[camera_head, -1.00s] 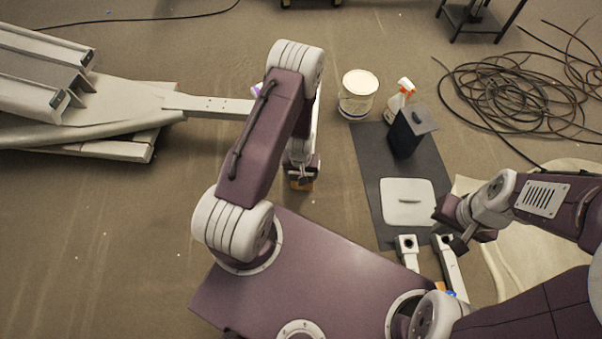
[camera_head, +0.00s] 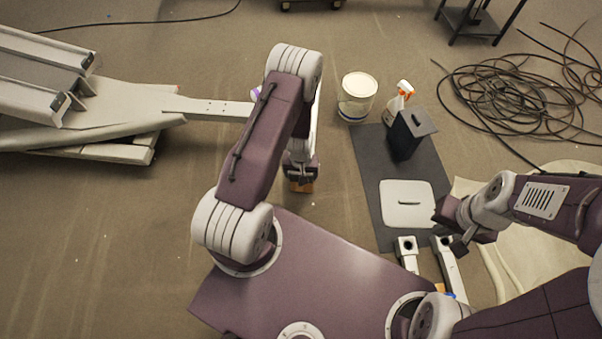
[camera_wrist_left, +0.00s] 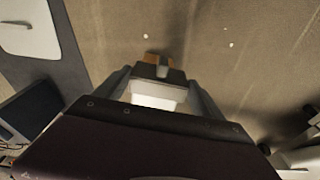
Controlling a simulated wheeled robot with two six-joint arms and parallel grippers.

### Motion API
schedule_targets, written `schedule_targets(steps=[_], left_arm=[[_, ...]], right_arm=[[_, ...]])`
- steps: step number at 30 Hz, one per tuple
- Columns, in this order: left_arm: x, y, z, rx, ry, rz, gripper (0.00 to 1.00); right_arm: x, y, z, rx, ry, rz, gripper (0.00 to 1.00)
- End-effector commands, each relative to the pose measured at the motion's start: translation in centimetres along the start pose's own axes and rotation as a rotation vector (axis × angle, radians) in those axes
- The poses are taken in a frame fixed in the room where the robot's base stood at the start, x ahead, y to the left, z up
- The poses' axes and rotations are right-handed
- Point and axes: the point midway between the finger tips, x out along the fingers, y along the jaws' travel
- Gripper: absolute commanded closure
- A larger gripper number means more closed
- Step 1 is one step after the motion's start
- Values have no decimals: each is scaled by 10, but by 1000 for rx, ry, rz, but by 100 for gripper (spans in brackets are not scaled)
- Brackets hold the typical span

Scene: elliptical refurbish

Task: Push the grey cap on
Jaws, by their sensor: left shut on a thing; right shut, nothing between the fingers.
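My left gripper (camera_head: 301,176) hangs below the left arm, over the floor left of the dark mat. In the left wrist view its fingers (camera_wrist_left: 160,84) are shut on a small piece with a pale part (camera_wrist_left: 157,95) between them. A dark part and an orange-brown part (camera_wrist_left: 152,59) show beyond the fingertips; the orange-brown part also shows in the head view (camera_head: 301,187). I cannot tell whether the held piece is the grey cap. My right gripper (camera_head: 461,240) is shut and empty above two pale square tubes (camera_head: 407,246). The pale machine's bar (camera_head: 215,107) ends behind my left arm.
A dark mat (camera_head: 368,172) carries a pale square plate (camera_head: 407,192) and a dark box (camera_head: 405,137). A white tub (camera_head: 357,97) and a spray bottle (camera_head: 402,95) stand beyond. Coiled cable (camera_head: 510,95) lies at right. Floor below the machine is clear.

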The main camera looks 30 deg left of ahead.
Motion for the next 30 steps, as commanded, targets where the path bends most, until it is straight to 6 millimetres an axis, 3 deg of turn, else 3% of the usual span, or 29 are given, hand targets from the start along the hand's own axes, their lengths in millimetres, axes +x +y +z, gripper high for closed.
schedule_targets(steps=[1, 3, 11, 21, 25, 30], left_arm=[[0, 0, -4, -1, 10, 1, 19], [0, 0, -4, -1, 11, 1, 0], [-3, 0, -3, -1, 8, 1, 0], [-75, 0, -4, -1, 10, 2, 0], [-89, 0, -3, -2, 10, 1, 0], [-92, 0, -2, -1, 9, 1, 0]], right_arm=[[0, 0, 0, 0, 0, 0, 100], [0, 0, 0, 0, 0, 0, 100], [-2, 0, 0, 0, 0, 0, 100], [-49, -1, -5, 0, 0, 0, 100], [-56, -1, -6, 0, 0, 0, 100], [-56, -1, -6, 0, 0, 0, 100]])
